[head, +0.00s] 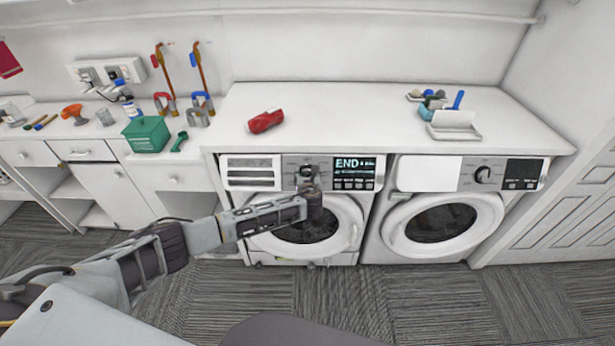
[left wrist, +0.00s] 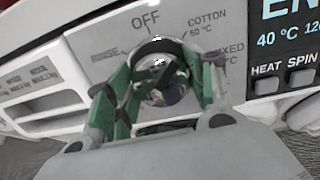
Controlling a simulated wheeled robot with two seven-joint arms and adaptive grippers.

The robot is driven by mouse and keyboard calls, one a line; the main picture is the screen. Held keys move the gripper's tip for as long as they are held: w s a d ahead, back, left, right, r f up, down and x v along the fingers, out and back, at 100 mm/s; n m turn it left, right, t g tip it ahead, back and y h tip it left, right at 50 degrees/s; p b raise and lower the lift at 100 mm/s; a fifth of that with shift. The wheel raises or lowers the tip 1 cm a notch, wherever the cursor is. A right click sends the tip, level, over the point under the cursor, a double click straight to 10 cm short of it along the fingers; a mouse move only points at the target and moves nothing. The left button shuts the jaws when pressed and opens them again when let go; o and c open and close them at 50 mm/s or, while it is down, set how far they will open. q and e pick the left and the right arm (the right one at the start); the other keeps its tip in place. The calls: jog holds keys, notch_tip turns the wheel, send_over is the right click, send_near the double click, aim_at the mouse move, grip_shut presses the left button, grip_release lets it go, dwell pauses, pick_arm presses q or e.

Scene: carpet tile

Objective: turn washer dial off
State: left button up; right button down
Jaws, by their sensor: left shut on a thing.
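The left washer (head: 351,225) stands under the counter, its display (head: 354,172) reading END. Its dial is largely covered by my gripper in the head view. In the left wrist view the round, shiny dial (left wrist: 168,84) sits between my fingers, below the printed OFF label (left wrist: 146,20). RINSE is to the left; COTTON 50 °C and a partly hidden MIXED label are to the right. I cannot tell where the dial points. My left gripper (head: 306,174) is shut on the dial, with green-padded fingers on its two sides (left wrist: 158,88). My right gripper is not in view.
A second machine (head: 446,223) with its own dial (head: 483,175) stands to the right. The counter (head: 350,115) above holds a red object (head: 266,121) and a white tray (head: 455,130). A green box (head: 146,134) and tools lie at left. Carpeted floor in front is clear.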

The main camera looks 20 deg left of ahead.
pick_arm(q)
jog(key=shift+c, duration=0.6)
jog(key=n, duration=0.4)
jog(key=shift+p, duration=0.3)
jog(key=shift+a+n+g, duration=0.15)
jog(key=shift+n+g, duration=0.25)
jog(key=shift+n, duration=2.1)
jog(key=o, duration=1)
jog(key=shift+v, duration=6)
